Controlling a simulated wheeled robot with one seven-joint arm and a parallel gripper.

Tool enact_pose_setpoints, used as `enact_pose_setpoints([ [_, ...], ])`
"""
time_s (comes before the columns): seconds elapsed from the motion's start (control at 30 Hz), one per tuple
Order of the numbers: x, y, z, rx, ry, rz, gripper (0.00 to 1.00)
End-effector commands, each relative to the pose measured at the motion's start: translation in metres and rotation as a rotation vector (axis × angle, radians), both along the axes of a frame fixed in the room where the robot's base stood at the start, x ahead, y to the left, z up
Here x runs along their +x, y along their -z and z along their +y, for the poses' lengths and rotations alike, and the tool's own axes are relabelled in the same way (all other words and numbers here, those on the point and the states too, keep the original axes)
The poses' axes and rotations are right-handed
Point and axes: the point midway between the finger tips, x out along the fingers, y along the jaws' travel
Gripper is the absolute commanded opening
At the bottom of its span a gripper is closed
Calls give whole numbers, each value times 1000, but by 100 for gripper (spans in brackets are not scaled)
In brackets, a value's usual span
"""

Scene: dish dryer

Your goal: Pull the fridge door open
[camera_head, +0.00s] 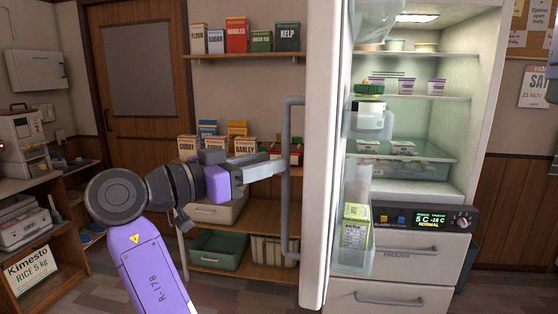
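The fridge door (324,150) stands well open, swung out toward me and seen nearly edge-on in the head view. Its inner shelves hold a jug and a carton. A long grey vertical handle (289,222) is on its outer left face. My gripper (280,165) comes in from the left, with its fingertips at the handle's middle height. The fingertips overlap the handle in this view. I cannot tell whether they close around it or only sit beside it. The lit fridge interior (440,85) shows on the right.
Below the fridge compartment are a control panel (425,220) and freezer drawers (400,254). Wall shelves with boxes (237,35) stand behind the gripper. A green bin (218,250) is low behind my arm. A counter with appliances (22,185) is at left.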

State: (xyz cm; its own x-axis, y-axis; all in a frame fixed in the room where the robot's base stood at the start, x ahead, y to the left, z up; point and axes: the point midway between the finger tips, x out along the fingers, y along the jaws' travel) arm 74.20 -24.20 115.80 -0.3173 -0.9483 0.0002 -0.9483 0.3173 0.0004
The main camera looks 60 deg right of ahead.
Motion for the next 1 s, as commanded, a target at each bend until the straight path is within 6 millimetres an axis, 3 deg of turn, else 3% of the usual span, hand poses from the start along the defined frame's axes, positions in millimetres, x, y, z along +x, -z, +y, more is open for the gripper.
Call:
enact_pose_setpoints([
  [0.1,6,0,15,0,-2,0,38],
  [0.3,9,0,26,1,0,0,38],
  [0.9,9,0,26,2,0,6,38],
  [1.0,16,-8,24,-20,-32,43,38],
])
